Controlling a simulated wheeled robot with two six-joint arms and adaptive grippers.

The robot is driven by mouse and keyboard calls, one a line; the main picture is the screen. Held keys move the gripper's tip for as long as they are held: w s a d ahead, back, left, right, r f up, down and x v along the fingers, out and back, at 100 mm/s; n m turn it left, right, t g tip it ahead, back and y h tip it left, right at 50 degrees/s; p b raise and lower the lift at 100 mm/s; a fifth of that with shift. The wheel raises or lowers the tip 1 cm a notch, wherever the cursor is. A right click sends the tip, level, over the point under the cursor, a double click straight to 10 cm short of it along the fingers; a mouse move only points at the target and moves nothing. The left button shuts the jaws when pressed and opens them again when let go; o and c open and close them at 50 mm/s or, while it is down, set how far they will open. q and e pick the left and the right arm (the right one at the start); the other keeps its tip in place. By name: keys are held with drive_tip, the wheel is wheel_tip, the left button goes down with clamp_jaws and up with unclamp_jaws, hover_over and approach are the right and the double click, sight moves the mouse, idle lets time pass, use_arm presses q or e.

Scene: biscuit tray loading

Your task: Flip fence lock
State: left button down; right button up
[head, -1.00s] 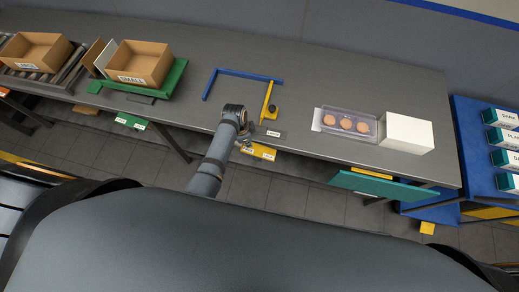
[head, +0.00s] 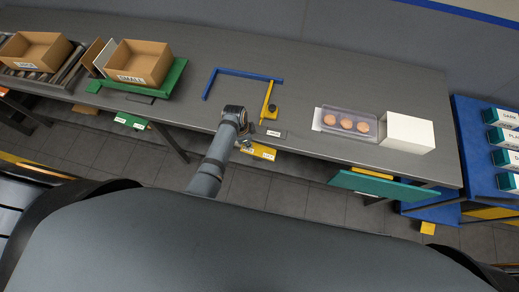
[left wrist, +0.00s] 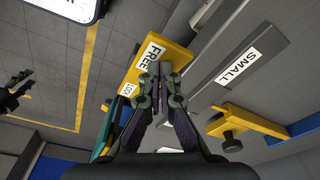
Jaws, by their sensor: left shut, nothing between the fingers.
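The yellow fence lock plate (head: 263,153) hangs at the table's front edge. In the left wrist view the lock plate (left wrist: 152,58) carries a "FREE" label and a second, partly covered label. My left gripper (left wrist: 163,72) is shut and empty, its tips close in front of the plate beside "FREE". Whether they touch it, or a grey piece behind them, I cannot tell. In the head view the left gripper (head: 246,143) is small at the table edge. The blue fence (head: 245,73) lies on the table with a yellow bar and dark knob (head: 271,108).
A "SMALL" plate (left wrist: 236,65) lies near the lock. A clear tray of biscuits (head: 347,122) and a white box (head: 407,132) stand to the right. Cardboard boxes (head: 140,62) stand left. A dark jointed shape (left wrist: 15,90), perhaps my right gripper, shows at the left edge.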

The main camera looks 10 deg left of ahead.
use_arm(q)
drive_tip(key=shift+f+b, duration=0.65)
drive_tip(key=shift+f, duration=0.4)
idle(0.4)
wheel_tip(320, 180, up, 3)
drive_tip(key=p, duration=0.3)
drive_tip(key=shift+f, duration=0.1)
drive_tip(key=shift+r+p, duration=0.3)
drive_tip(key=shift+r, duration=1.85)
